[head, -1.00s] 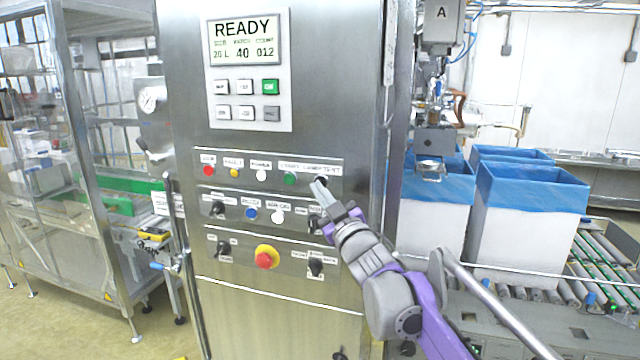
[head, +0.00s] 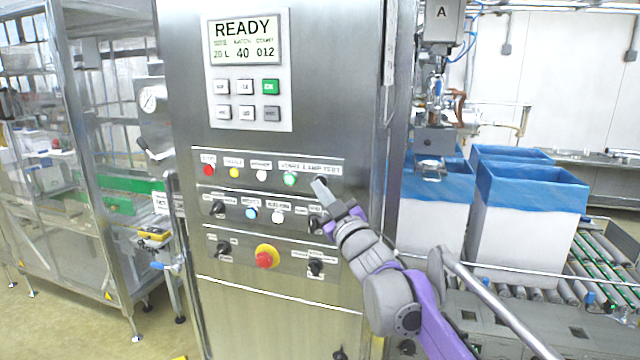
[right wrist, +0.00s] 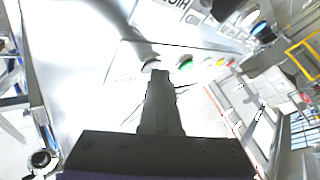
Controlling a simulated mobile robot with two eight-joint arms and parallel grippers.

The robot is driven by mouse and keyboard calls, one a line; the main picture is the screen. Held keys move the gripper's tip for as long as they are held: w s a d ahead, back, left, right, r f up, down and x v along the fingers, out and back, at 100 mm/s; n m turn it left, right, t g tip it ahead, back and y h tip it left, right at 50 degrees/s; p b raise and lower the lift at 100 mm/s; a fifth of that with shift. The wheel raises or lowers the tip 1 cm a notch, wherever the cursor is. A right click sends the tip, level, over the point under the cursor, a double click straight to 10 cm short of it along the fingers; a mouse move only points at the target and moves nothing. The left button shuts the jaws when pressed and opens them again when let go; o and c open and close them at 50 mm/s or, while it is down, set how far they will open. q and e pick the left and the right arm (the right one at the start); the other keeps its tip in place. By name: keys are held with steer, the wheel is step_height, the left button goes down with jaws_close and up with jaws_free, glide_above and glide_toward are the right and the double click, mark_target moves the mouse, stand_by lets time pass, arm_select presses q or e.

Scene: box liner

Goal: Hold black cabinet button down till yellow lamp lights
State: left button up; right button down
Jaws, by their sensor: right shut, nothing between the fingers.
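The steel cabinet (head: 290,235) shows a top row of lamps and buttons. The yellow lamp (head: 234,173) looks bright, as if lit. The black button at the right end of that row, beside the lamp-test label, is mostly hidden behind my right gripper (head: 319,186). The gripper is shut and empty, and its fingertips appear to be against the button. In the right wrist view the shut fingers (right wrist: 160,78) point at the panel near the green lamp (right wrist: 186,63); the contact itself is hard to see. My left gripper is not in view.
A red-yellow emergency stop (head: 266,257) and black selector switches (head: 316,267) sit below on the cabinet. A display (head: 245,42) reading READY is above. Blue-lined boxes (head: 525,215) stand on a roller conveyor to the right.

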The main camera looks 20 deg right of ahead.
stand_by(0.3)
steer(key=shift+s+a, duration=0.4)
steer(key=shift+s, duration=0.25)
steer(key=shift+s+a, duration=0.1)
steer(key=shift+s+a+p, duration=0.25)
steer(key=shift+s+a, duration=0.45)
steer(key=shift+s, duration=0.3)
steer(key=shift+s+a+p, duration=0.25)
steer(key=shift+s+a, duration=0.4)
steer(key=shift+s, duration=0.3)
steer(key=s+f+m+g+h, duration=0.1)
steer(key=s+f+m+g, duration=0.2)
steer(key=s+f+g, duration=0.5)
steer(key=s+f+m+g+h, duration=0.2)
steer(key=s+f+m+g, duration=0.2)
steer(key=s+f, duration=2.1)
step_height(320, 180, down, 8)
steer(key=g, duration=0.3)
steer(key=shift+s+d+r+g, duration=0.15)
steer(key=shift+s+d+g, duration=0.05)
steer(key=shift+d+g, duration=0.2)
